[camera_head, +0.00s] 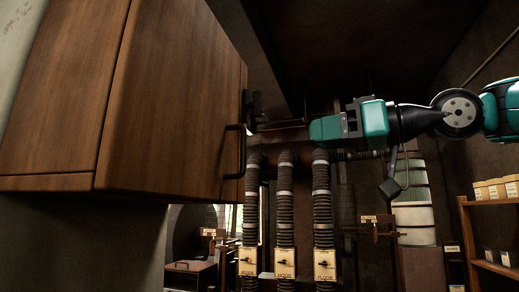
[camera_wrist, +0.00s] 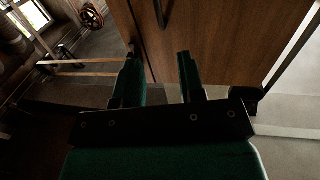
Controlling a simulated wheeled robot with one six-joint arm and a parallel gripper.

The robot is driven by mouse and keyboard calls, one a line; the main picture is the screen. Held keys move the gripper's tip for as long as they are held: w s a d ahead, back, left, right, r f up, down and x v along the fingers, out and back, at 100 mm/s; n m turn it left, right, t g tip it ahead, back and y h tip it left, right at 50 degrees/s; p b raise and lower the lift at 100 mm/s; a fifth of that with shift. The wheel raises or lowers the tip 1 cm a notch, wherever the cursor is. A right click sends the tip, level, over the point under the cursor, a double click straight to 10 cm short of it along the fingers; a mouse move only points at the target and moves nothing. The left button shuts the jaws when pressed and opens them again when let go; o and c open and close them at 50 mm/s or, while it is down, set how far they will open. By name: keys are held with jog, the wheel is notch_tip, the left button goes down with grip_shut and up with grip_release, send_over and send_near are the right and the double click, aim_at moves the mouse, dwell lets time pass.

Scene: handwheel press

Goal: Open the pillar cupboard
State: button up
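The pillar cupboard (camera_head: 70,100) is a brown wooden box filling the upper left of the head view. Its door (camera_head: 175,110) looks shut, with an upright black bar handle (camera_head: 241,152) near the right edge. In the wrist view the wooden door (camera_wrist: 215,40) lies beyond the fingers, and part of the dark handle (camera_wrist: 163,12) shows at the top edge. My gripper (camera_head: 318,128) is right of the handle, apart from it. In the wrist view my gripper (camera_wrist: 158,75) is open, with nothing between its two green fingers.
Several ribbed hoses (camera_head: 285,205) with labelled boxes stand below and behind the gripper. A shelf (camera_head: 490,235) with small boxes is at the right.

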aim_at(245, 146)
jog(key=p+x, duration=0.6)
jog(key=x, duration=0.9)
jog(key=shift+w+r, duration=0.15)
jog(key=shift+w+a+p, duration=0.3)
jog(key=shift+a+p, duration=0.1)
jog(key=shift+a, duration=0.1)
